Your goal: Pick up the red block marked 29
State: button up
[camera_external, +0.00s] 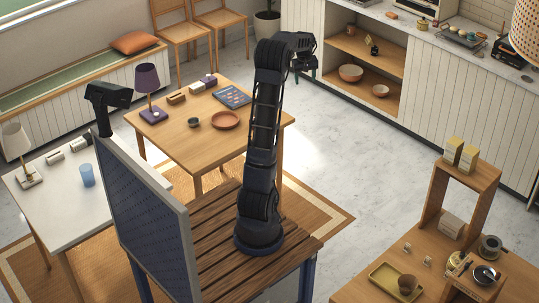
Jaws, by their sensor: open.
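My gripper (305,76) is at the end of my raised arm. It points down and is open, with nothing seen between its fingers. In the picture it lies between the wooden table and the open shelf; its distance from either is hard to judge. I cannot make out a red block marked 29.
A wooden table (190,145) bears a purple lamp (148,85), a terracotta plate (225,120) and a dark bowl (193,122). A white table (70,205) holds a blue cup (87,175). The right cart bears a yellow tray (381,278) and a wooden riser (485,174). Grey floor (340,150) is clear.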

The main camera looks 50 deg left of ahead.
jog(key=w+a+f+n+g, duration=0.1)
jog(key=w+a+f+n, duration=0.1)
jog(key=a+f, duration=0.65)
jog(key=w+a+f+n, duration=0.1)
jog(key=a+f+n, duration=0.35)
jog(key=a, duration=0.75)
jog(key=shift+n+g+h, duration=0.3)
jog(key=shift+n+h, duration=0.1)
jog(key=shift+n, duration=0.45)
jog(key=s+a+f, duration=0.1)
jog(key=a+f, duration=0.4)
jog(key=f, duration=0.2)
jog(key=s+a+f, duration=0.1)
jog(key=a+f, duration=0.4)
jog(key=f, duration=0.2)
jog(key=s+a+f, duration=0.2)
jog(key=a+f, duration=0.3)
jog(key=f, duration=0.3)
jog(key=shift+f, duration=0.1)
jog(key=shift+s+d+f, duration=0.1)
jog(key=shift+f, duration=1.25)
jog(key=shift+d+f, duration=0.1)
jog(key=shift+f, duration=1.25)
jog(key=c, duration=1.1)
jog(key=shift+r, duration=0.1)
